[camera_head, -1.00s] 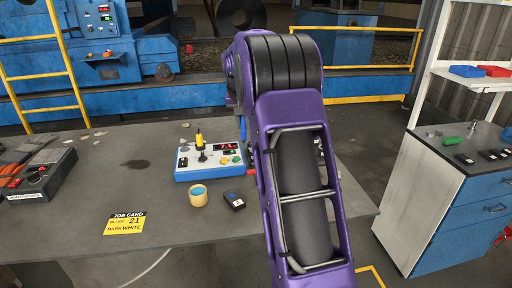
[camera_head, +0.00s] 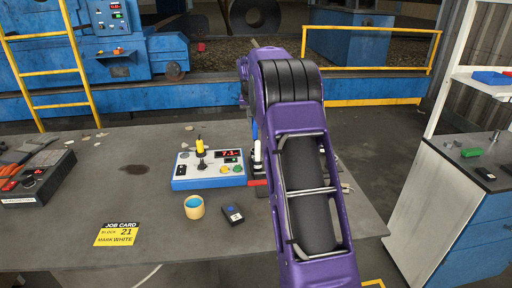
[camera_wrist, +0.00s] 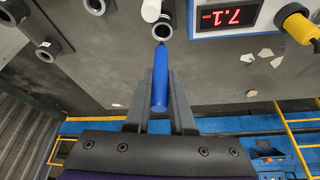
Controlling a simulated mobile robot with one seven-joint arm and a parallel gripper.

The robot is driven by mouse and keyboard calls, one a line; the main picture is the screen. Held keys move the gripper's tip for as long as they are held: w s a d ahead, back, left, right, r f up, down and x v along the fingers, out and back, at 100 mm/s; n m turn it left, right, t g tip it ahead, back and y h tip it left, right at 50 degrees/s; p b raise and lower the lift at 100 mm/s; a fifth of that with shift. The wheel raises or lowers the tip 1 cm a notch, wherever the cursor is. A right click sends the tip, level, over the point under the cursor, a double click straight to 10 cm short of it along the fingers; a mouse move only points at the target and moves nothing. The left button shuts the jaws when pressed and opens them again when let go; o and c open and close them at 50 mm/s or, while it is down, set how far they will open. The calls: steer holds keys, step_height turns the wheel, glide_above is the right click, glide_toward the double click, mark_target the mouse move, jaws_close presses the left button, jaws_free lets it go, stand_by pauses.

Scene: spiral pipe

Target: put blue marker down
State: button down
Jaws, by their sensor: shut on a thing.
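The blue marker (camera_wrist: 160,75) is held between the two fingers of my gripper (camera_wrist: 160,82) in the wrist view. Its narrow tip points to a dark ring-shaped socket (camera_wrist: 162,30); I cannot tell whether it touches it. A white marker (camera_wrist: 151,10) stands beside that socket. In the head view, the blue marker (camera_head: 254,130) shows as a thin upright strip left of my arm, above the white marker (camera_head: 258,152). My arm hides the gripper and most of the holder there.
More ring sockets (camera_wrist: 48,51) lie at the left in the wrist view. A blue console (camera_head: 208,170) with a red display and yellow knob stands close by. A cup (camera_head: 194,207), a small black device (camera_head: 232,213) and a job card (camera_head: 117,234) lie in front on the grey table (camera_head: 60,240).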

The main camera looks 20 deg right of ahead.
mark_target(255, 135)
steer(key=shift+f+b, duration=0.3)
steer(key=shift+f, duration=2.9)
steer(key=shift+f, duration=0.15)
steer(key=c, duration=0.8)
jaws_free()
steer(key=shift+o, duration=0.2)
steer(key=shift+r, duration=0.2)
steer(key=v, duration=1.2)
steer(key=shift+p, duration=0.3)
steer(key=shift+a, duration=0.1)
